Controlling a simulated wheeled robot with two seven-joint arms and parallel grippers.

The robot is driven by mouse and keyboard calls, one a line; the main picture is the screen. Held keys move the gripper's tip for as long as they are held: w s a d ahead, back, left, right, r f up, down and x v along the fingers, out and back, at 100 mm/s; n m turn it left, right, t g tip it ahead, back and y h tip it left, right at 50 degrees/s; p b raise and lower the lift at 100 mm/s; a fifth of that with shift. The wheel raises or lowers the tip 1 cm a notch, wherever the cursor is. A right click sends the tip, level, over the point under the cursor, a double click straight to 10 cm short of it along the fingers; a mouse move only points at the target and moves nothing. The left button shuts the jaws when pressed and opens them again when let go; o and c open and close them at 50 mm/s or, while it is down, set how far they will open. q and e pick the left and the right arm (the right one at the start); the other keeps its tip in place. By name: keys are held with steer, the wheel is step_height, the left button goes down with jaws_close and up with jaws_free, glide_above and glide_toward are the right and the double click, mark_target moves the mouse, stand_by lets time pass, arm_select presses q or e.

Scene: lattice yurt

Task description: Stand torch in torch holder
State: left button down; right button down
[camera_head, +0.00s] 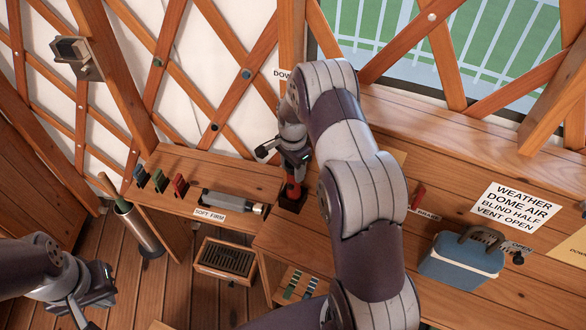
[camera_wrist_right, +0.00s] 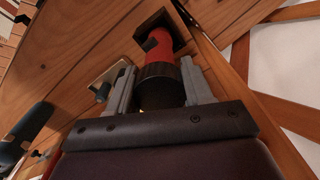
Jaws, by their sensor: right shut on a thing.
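The torch is red with a wide black head, and it shows between my right gripper's fingers in the right wrist view (camera_wrist_right: 158,52). My right gripper (camera_wrist_right: 150,88) is shut on the torch around its black head. The torch's red end meets the dark square opening of the torch holder (camera_wrist_right: 180,28); how deep it sits cannot be told. In the head view the red torch (camera_head: 293,189) stands roughly upright under my right gripper (camera_head: 294,166), over the holder (camera_head: 291,204). My left gripper (camera_head: 92,300) is low at the left, away from the torch, its fingers unclear.
A grey device (camera_head: 232,203) lies on the shelf left of the holder, behind a "SOFT FIRM" label. Several coloured upright pieces (camera_head: 158,181) stand further left. A blue box (camera_head: 461,262) and a red lever (camera_head: 418,197) are on the right bench. A metal cylinder (camera_head: 139,228) stands on the floor.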

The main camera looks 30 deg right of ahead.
steer(key=shift+f, duration=0.6)
steer(key=shift+w+f, duration=0.1)
steer(key=shift+c, duration=2.3)
jaws_free()
steer(key=shift+f, duration=0.1)
